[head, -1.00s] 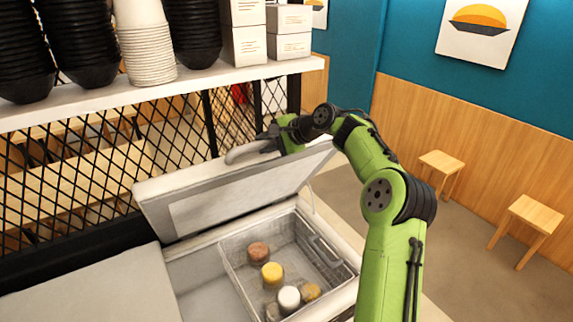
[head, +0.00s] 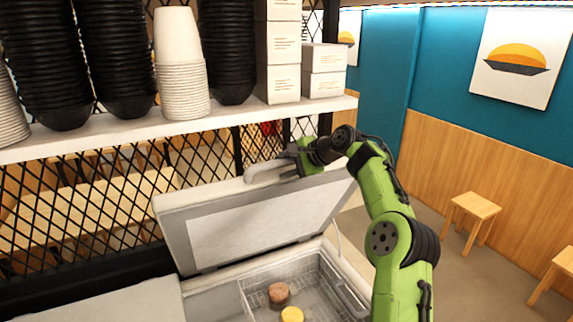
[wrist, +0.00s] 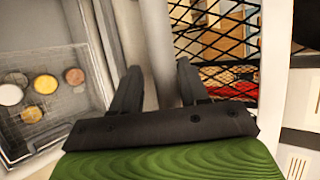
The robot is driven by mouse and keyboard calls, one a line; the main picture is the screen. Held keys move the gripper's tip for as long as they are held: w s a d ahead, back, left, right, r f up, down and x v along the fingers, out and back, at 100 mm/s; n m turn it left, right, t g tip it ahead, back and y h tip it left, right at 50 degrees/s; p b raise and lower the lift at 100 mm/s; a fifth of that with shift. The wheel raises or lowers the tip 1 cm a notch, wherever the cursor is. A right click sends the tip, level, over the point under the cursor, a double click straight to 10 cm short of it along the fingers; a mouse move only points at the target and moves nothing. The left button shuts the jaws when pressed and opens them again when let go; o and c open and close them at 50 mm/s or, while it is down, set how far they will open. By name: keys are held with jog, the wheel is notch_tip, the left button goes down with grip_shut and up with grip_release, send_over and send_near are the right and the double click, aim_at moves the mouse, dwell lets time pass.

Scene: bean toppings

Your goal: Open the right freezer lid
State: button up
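The right freezer lid (head: 262,224) is raised and tilted well up, its pale inner panel facing the camera in the head view. Its light grey curved handle (head: 262,171) is on the upper edge. My gripper (head: 296,160) is at the right end of this handle. Below the lid, the right freezer compartment is open and shows a wire basket (head: 329,285) with several round tubs, including a brown one (head: 279,292) and a yellow one (head: 292,314).
A white shelf (head: 200,126) with black bowl stacks, white cups and boxes (head: 324,77) is above and behind the lid. A black mesh screen (head: 85,215) stands behind the freezer. The closed left freezer lid (head: 120,301) lies flat. Stools (head: 470,210) stand on open floor at the right.

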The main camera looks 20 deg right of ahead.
jog(key=shift+o, duration=0.4)
jog(key=shift+w, duration=0.1)
jog(key=shift+r, duration=0.1)
jog(key=shift+s+d+r, duration=0.1)
jog(key=shift+s+d, duration=0.05)
jog(key=shift+s, duration=0.05)
jog(key=b+v, duration=0.1)
jog(key=v, duration=1.4)
jog(key=shift+s, duration=0.15)
